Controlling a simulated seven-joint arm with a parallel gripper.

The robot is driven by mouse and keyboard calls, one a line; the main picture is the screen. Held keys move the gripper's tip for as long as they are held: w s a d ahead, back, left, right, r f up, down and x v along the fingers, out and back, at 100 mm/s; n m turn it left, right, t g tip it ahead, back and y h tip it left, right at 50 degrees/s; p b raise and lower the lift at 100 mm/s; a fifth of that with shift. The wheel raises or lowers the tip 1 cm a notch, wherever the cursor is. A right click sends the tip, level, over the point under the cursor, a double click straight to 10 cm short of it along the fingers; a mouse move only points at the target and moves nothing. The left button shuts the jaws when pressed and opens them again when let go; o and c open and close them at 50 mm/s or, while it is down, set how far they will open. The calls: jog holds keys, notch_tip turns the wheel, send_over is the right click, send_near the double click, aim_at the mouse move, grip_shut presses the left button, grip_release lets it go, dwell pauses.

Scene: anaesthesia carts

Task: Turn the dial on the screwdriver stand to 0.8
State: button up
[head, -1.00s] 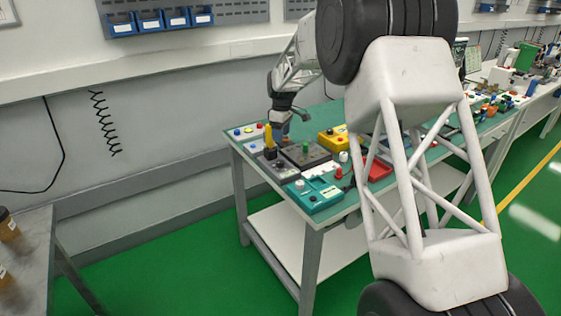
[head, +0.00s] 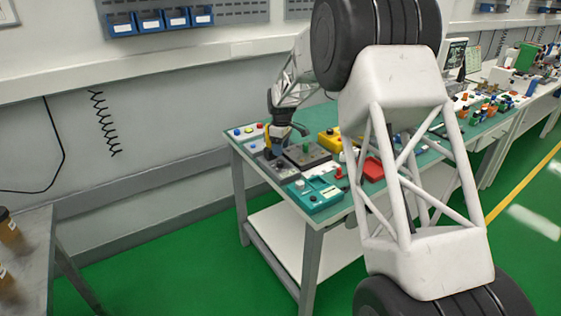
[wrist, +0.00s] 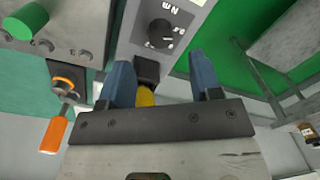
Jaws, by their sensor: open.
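The screwdriver stand (wrist: 138,36) is a pale grey panel with a black round dial (wrist: 161,33) near the top of the wrist view. Printed marks ring the dial, but they are too small to read surely. A black holder (wrist: 147,69) with a yellow handle (wrist: 146,97) stands on the panel, partly hidden behind my gripper. My gripper (wrist: 160,68) has two blue fingers spread apart, with the dial beyond their tips. In the head view my gripper (head: 279,148) is low over the stand (head: 272,167) and hides part of it.
A grey box with a green knob (wrist: 27,20) and an orange-handled tool (wrist: 55,134) are left in the wrist view. In the head view, a teal box (head: 315,196), a yellow box (head: 328,140) and a red tray (head: 373,169) share the crowded green-topped table.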

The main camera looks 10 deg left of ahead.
aim_at(280, 161)
jog(key=shift+s+f, duration=0.15)
jog(key=shift+f, duration=2.95)
jog(key=c, duration=0.9)
jog(key=shift+c, duration=0.2)
